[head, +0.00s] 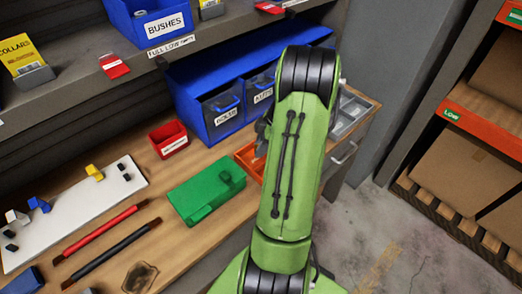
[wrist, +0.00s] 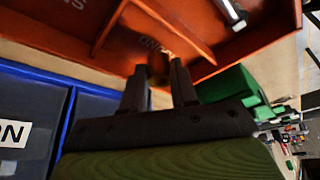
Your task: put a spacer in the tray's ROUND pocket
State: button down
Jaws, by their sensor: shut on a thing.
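My gripper (wrist: 158,76) is shut on a small dark brownish spacer (wrist: 157,66), seen between the two fingertips in the wrist view. The fingers are over the orange tray (wrist: 105,28), at a pocket with partly readable upside-down lettering ending in "ND". I cannot tell whether the spacer touches the pocket floor or hangs above it. In the head view the orange tray (head: 246,160) shows only at its left part, and my green arm hides the rest, the gripper's fingers and the spacer.
A bolt (wrist: 232,12) lies in another tray compartment. A green box (head: 205,193) stands left of the tray, with blue bins (head: 222,118) behind. A small red bin (head: 168,138), a white board (head: 75,210) and two rods are further left. A grey organiser (head: 347,115) stands right.

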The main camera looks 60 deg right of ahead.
jog(key=shift+f, duration=0.7)
jog(key=shift+f, duration=0.1)
jog(key=c, duration=1.2)
grip_release()
jog(key=shift+o, duration=0.2)
